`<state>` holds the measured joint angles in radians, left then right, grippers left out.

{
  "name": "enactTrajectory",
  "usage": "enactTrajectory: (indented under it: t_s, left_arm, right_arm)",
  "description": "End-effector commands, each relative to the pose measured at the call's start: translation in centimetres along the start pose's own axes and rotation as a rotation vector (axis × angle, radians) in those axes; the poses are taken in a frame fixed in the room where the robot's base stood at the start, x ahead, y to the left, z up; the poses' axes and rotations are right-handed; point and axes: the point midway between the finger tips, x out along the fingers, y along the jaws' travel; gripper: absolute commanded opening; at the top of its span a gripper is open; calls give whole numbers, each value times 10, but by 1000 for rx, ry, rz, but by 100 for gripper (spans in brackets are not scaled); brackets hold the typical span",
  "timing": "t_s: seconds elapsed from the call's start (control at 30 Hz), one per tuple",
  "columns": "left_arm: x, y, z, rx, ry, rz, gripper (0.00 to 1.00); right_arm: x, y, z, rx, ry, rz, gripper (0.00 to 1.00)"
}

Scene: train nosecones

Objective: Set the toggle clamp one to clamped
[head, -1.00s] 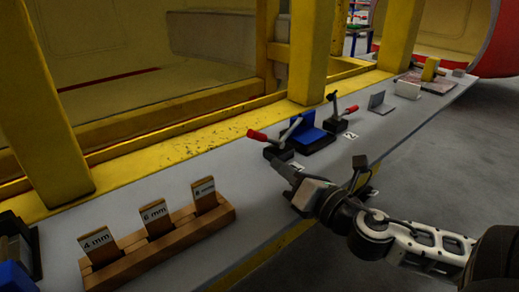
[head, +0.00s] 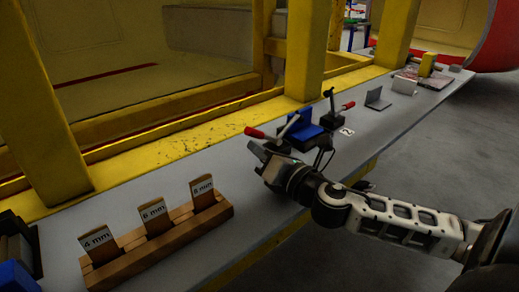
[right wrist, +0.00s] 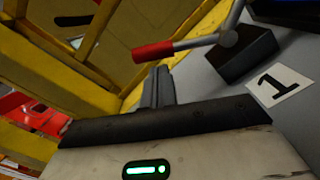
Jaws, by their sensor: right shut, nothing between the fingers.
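Toggle clamp one (head: 279,145) stands on the grey shelf, with a black base and a lever ending in a red grip (head: 255,132) that points left. The right wrist view shows its red grip (right wrist: 152,52), metal lever (right wrist: 198,42), dark base (right wrist: 242,55) and the label "1" (right wrist: 279,85). My right gripper (head: 258,153) is just in front of and below the red grip in the head view. Its fingers (right wrist: 158,86) are shut and empty, close to the grip; I cannot tell whether they touch it. My left gripper is out of view.
A blue block (head: 303,130) stands between clamp one and a second clamp (head: 333,130) labelled "2" (head: 346,131). A wooden holder (head: 165,243) with labelled gauges sits at the near left. Yellow posts (head: 307,50) rise behind the shelf (head: 130,180).

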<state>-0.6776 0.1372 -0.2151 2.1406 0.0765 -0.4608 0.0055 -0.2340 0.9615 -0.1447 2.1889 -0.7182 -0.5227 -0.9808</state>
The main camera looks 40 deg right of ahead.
Motion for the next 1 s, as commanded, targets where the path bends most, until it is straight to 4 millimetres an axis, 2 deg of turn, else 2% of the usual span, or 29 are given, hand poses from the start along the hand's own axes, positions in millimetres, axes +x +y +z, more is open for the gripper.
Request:
enactTrajectory:
  t_s: [0.67,1.0]
  left_arm:
    - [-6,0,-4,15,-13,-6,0]
    - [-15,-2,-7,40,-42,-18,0]
  right_arm:
    - [0,3,10,109,-1,-5,0]
    - [1,6,27,285,-2,-15,0]
